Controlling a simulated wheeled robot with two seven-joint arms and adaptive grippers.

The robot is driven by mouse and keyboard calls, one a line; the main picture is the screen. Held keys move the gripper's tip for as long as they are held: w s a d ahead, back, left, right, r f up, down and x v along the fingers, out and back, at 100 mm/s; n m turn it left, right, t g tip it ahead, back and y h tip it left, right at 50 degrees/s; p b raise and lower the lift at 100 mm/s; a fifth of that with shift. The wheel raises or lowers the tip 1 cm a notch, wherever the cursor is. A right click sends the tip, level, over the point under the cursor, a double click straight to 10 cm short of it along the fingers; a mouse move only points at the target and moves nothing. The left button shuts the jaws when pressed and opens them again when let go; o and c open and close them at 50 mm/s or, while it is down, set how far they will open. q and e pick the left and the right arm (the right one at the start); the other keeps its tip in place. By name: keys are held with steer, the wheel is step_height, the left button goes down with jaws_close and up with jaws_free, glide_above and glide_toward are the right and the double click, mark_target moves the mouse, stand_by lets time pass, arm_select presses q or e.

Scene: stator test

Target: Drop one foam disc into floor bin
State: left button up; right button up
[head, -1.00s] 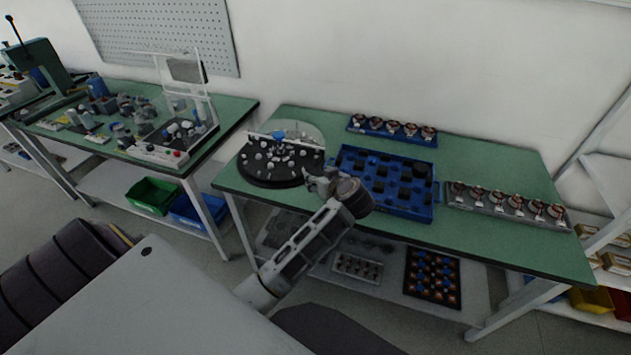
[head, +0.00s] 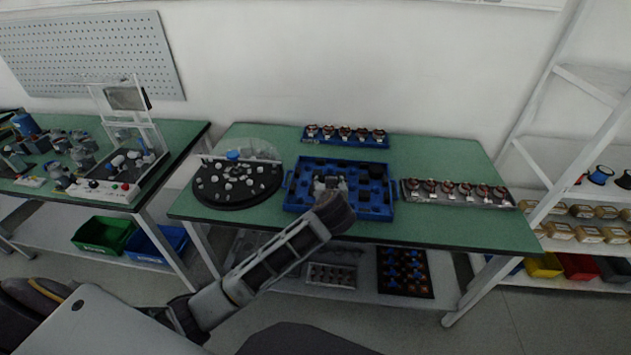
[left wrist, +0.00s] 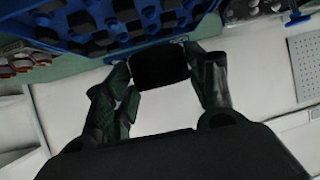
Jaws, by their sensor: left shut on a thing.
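My left gripper (head: 328,185) reaches over the front part of the blue tray (head: 290,203) on the green bench. In the left wrist view the gripper (left wrist: 160,78) is shut on a black foam disc (left wrist: 159,66), held between its two fingers with the tray (left wrist: 45,33) beyond. The head view does not show the held disc clearly. The tray has several compartments, some with dark pieces in them. My right gripper is not in view. I cannot make out a bin standing on the floor.
A black round turntable (head: 240,203) with small parts and a clear shield stands left of the tray. Racks of copper parts stand behind (head: 345,141) and right (head: 458,204). A green bin (head: 103,235) and a blue bin (head: 160,243) sit on the left bench's lower shelf.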

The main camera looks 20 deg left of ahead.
arm_select(q)
steer(key=s+a+f+m+h, duration=0.3)
steer(key=s+f+m+h, duration=0.1)
steer(key=s+f, duration=0.9)
step_height(320, 180, down, 4)
steer(key=shift+s+r+t, duration=0.2)
steer(key=shift+s+t, duration=0.1)
steer(key=shift+t, duration=0.1)
